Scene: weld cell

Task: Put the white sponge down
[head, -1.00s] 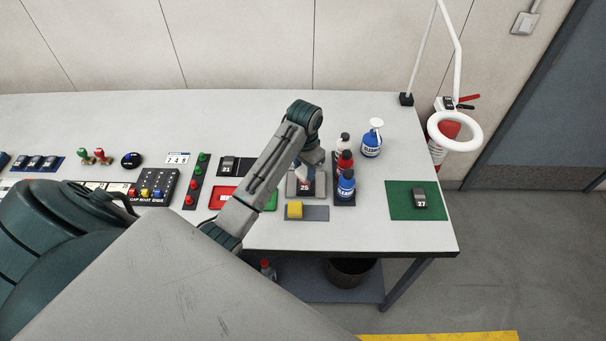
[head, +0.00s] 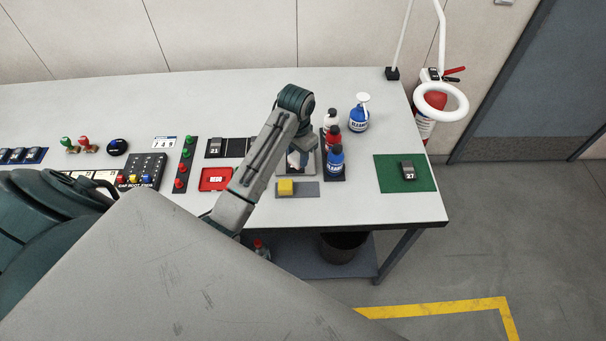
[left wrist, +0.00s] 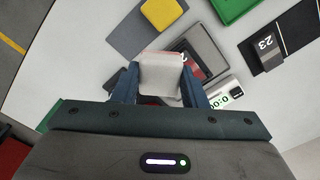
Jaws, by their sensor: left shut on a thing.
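My left gripper (head: 297,160) is shut on the white sponge (left wrist: 160,75), which sits between its fingers in the left wrist view. In the head view the white sponge (head: 293,160) shows partly beneath the wrist, over or close to the grey holder (head: 282,167) behind the yellow sponge. I cannot tell whether it touches anything below. The yellow sponge (head: 286,187) lies on the left part of a grey mat (head: 308,190). Both also show at the top of the left wrist view, the yellow sponge (left wrist: 162,12) and the grey mat (left wrist: 122,25). My right gripper is out of view.
A green mat (head: 386,180) holds a device marked 27 (head: 408,171). The right part of the grey mat is bare.

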